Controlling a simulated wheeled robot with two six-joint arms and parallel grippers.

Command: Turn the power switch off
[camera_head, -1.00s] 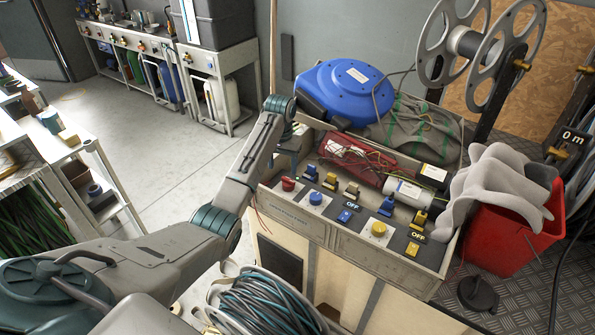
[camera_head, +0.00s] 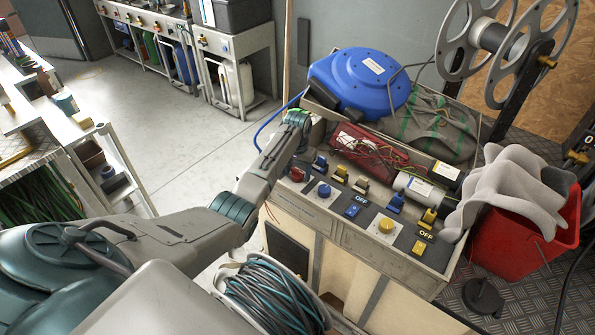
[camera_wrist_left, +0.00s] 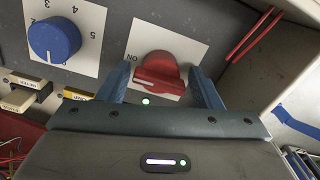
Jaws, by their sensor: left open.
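The red rotary power switch (camera_wrist_left: 158,72) sits on a white plate on the grey control panel (camera_head: 322,215). In the wrist view its grip bar lies nearly level, with an "ON" label by its left end. In the head view the switch (camera_head: 297,174) is at the panel's left end, just below my left wrist. My left gripper (camera_wrist_left: 160,70) is open, with one finger on each side of the switch. I cannot tell whether the fingers touch it. In the head view the arm mostly hides the gripper (camera_head: 300,152). My right gripper is not in view.
A blue dial (camera_wrist_left: 54,40) sits beside the switch. Several blue and yellow toggles and a yellow knob (camera_head: 386,226) fill the panel. A blue hose reel (camera_head: 360,80) stands behind, a red bucket (camera_head: 520,240) at the right, and a coiled cable (camera_head: 275,295) in front.

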